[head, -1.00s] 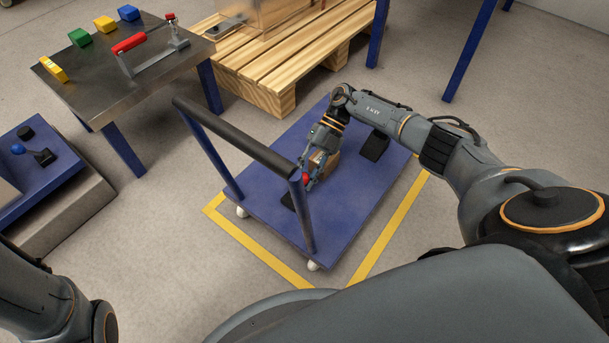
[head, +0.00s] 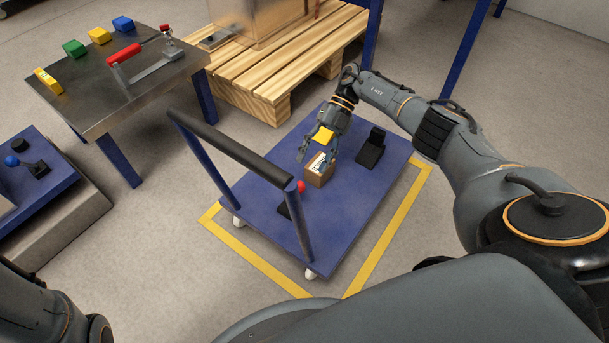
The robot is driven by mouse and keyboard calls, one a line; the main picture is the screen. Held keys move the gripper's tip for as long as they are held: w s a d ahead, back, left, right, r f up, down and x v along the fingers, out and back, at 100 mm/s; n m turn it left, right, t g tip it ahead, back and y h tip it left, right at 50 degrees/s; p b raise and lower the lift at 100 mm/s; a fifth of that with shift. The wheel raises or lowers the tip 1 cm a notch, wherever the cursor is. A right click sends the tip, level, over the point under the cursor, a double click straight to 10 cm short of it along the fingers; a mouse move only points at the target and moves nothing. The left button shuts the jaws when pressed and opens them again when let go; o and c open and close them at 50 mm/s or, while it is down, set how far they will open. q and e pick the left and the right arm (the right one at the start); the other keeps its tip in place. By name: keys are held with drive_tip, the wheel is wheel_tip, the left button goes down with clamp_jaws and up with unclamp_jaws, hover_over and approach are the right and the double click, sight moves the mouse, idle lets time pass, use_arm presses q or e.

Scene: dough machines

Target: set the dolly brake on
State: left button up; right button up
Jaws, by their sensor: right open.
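The blue dolly (head: 262,213) stands on the floor with its black-topped handle (head: 230,144) toward me. A red knob (head: 301,186) shows just right of the handle's near post, and a dark piece (head: 284,210) lies low on the deck beside that post. The post hides part of this, so I cannot tell the lever's position. My right gripper (head: 318,157) is open and empty above the deck, beyond the red knob and apart from it, by a small cardboard box (head: 319,175). Of my left arm only a part shows at bottom left; its gripper is out of view.
A yellow block (head: 325,136) and a black device (head: 371,148) are also on the deck. Yellow floor tape (head: 262,265) surrounds the dolly. A wooden pallet (head: 262,85) stands behind. A metal table (head: 110,100) with coloured blocks and a red-handled lever (head: 124,54) is at left.

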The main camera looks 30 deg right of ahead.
drive_tip(key=shift+v, duration=1.95)
